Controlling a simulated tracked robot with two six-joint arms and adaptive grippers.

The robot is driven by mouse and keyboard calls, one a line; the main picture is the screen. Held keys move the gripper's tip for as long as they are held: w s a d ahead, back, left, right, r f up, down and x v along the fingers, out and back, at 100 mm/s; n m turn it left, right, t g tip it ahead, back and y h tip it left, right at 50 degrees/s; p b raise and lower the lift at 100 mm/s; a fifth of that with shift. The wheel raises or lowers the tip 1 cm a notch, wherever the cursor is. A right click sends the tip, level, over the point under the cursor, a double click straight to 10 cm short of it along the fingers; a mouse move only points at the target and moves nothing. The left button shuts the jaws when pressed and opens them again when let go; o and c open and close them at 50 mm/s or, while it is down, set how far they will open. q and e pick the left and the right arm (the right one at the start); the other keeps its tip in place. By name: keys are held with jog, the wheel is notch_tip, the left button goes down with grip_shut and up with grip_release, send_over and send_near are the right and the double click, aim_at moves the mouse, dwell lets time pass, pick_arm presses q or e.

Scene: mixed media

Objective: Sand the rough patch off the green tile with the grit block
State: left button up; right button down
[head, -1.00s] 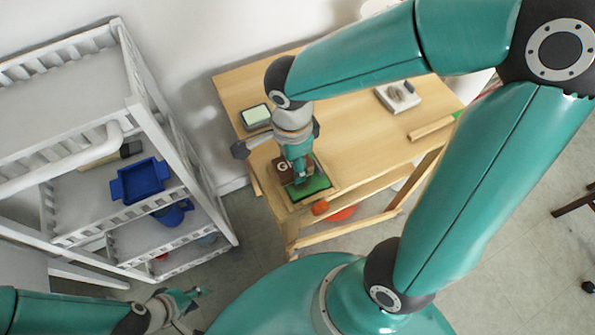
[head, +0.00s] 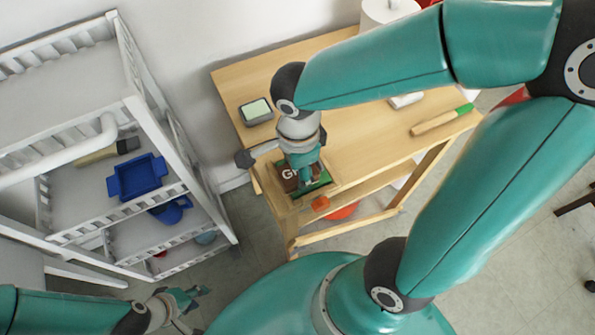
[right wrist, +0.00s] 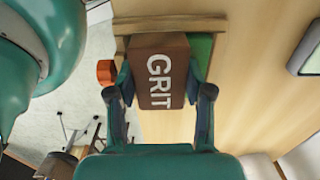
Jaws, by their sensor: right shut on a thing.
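The brown grit block (right wrist: 160,72), with GRIT in white letters, is held between the two fingers of my right gripper (right wrist: 160,98). In the head view, the right gripper (head: 303,180) is low over the green tile (head: 323,179), and the block (head: 287,176) lies over the tile's left part. The tile also shows beside the block in the right wrist view (right wrist: 203,52). The block and fingers cover much of the tile, and I cannot make out the rough patch. My left gripper (head: 190,300) is at the lower left, away from the table, open and empty.
A wooden table (head: 350,150) carries a green-topped box (head: 256,111), a pale block (head: 406,100) and a wooden stick with a green end (head: 440,120). A white rack (head: 75,205) with a blue tray (head: 137,178) stands left.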

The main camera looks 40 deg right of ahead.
jog(key=shift+w, duration=0.1)
dwell(0.3)
jog(key=shift+w+d+f, duration=0.1)
jog(key=shift+w+d, duration=0.05)
jog(key=shift+w, duration=0.4)
jog(key=shift+w+d, duration=0.15)
jog(key=shift+w, duration=0.4)
jog(key=shift+s+a+b, duration=0.15)
jog(key=shift+s+b, duration=0.1)
jog(key=shift+s, duration=0.4)
jog(key=shift+s+a+b, duration=0.15)
jog(key=shift+s+b, duration=0.05)
jog(key=shift+s, duration=0.45)
jog(key=shift+w+d, duration=0.15)
jog(key=shift+w, duration=0.5)
jog(key=shift+w+d, duration=0.15)
jog(key=shift+w, duration=0.5)
